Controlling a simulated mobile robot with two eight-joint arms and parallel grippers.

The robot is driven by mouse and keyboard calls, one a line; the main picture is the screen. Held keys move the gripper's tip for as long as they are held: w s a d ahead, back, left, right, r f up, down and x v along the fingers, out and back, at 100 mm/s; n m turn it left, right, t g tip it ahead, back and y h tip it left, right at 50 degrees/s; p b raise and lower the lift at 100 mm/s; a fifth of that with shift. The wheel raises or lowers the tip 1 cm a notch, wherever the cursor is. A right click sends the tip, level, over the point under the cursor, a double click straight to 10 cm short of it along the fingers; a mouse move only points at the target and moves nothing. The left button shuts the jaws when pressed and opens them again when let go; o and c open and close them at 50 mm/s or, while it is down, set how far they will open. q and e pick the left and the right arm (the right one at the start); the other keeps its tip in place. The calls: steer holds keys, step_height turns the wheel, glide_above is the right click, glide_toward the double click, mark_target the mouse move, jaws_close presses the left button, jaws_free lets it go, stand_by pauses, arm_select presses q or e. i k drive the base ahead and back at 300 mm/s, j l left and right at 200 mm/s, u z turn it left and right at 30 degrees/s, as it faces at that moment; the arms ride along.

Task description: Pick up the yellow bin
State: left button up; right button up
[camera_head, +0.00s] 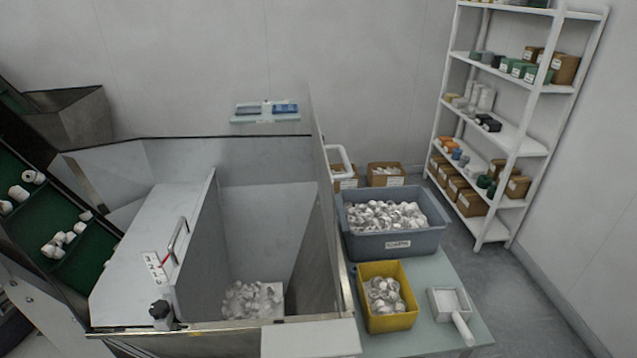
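The yellow bin (392,321) stands upright on the pale green table (440,269), close to the right side of the metal hopper. It holds several white and silver caps (384,294). Its open top and front wall show clearly. Neither of my grippers shows in the head view, and nothing is seen touching the bin.
A grey-blue bin (398,244) full of caps stands right behind the yellow bin. A white scoop (451,305) lies to its right. The metal hopper (270,225) borders it on the left. A white shelf (510,130) stands at the back right, with clear floor before it.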

mark_target(388, 303)
steer(key=k+l+u, duration=0.1)
steer(key=l+u, duration=0.2)
steer(key=l, duration=0.15)
steer(key=k+l+u, duration=0.1)
steer(key=l+u, duration=0.15)
steer(key=l, duration=0.25)
steer(key=l+u, duration=0.3)
steer(key=l, duration=0.2)
steer(key=k, duration=0.05)
